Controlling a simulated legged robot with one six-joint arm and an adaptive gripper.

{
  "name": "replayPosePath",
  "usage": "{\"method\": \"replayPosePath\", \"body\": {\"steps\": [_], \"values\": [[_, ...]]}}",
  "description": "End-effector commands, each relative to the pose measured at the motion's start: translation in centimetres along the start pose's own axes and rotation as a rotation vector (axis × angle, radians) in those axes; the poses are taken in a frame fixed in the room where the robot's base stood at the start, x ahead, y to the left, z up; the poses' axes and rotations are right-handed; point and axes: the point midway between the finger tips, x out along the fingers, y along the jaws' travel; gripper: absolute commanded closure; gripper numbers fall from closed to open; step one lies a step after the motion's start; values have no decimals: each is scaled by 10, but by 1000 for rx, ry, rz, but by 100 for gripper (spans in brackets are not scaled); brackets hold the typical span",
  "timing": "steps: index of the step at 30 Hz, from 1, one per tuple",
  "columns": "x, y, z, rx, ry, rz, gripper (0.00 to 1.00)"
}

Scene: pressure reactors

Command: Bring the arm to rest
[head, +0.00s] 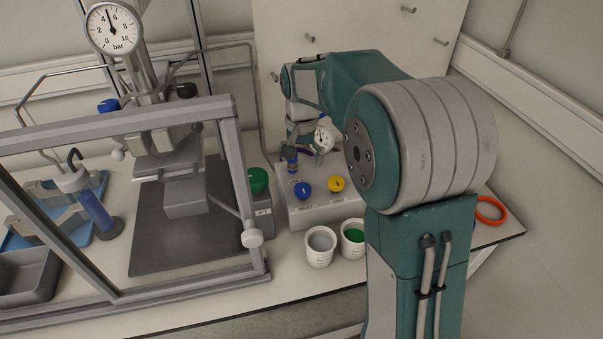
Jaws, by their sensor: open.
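My arm rises at the right of the head view, and its teal forearm reaches back toward the upright panel. The wrist bends down there, and my gripper (301,150) hangs small above the back of the grey valve block (328,211). It is open. No object shows in it, though its fingers are small and partly lost against a small gauge (323,138) and fittings. I cannot tell whether it touches them.
The block carries a blue knob (303,190) and a yellow knob (337,184). A green knob (258,181) is at its left. Two white cups (319,246) stand in front. A framed reactor with a pressure gauge (113,28) fills the left. An orange ring (491,210) lies right.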

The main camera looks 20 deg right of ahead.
Motion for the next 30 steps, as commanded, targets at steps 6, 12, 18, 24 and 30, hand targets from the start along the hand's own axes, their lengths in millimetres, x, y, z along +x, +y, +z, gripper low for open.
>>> {"method": "replayPosePath", "body": {"steps": [6, 12, 18, 24, 30], "values": [[-18, 0, 0, 0, -1, 1, 4], [-19, 0, 0, 0, -2, 1, 4], [-19, 0, 0, 0, -2, 1, 4], [-30, 5, 10, -18, 18, -9, 4], [-54, 20, 38, -77, 74, -36, 4]]}}
